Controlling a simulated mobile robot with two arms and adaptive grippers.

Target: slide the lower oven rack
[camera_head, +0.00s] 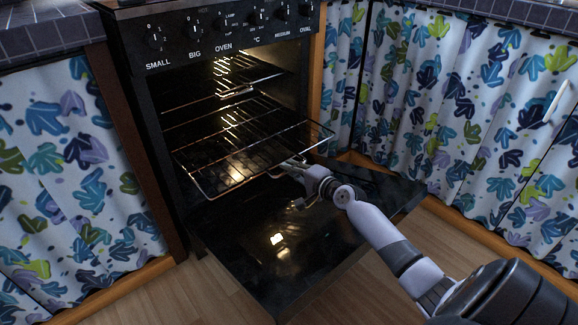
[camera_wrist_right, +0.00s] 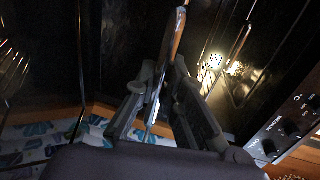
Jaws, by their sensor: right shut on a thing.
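The oven (camera_head: 150,80) stands open with its door (camera_head: 300,235) folded down. The lower oven rack (camera_head: 205,195), a wire grid, sticks out of the oven over the door. A second rack (camera_head: 262,78) sits higher, inside the cavity. My right gripper (camera_head: 292,167) is at the front of the lower rack, right of its middle, and shut on its front wire. In the right wrist view, a metal bar (camera_wrist_right: 175,40) of the rack runs between the fingers of the right gripper (camera_wrist_right: 166,78). The exact contact is dark and partly hidden. My left gripper is not in view.
The control panel with knobs (camera_head: 225,30) is above the opening. Cabinets with leaf-patterned curtains stand left (camera_head: 75,170) and right (camera_head: 455,100) of the oven. Wooden floor (camera_head: 215,290) is clear around the open door.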

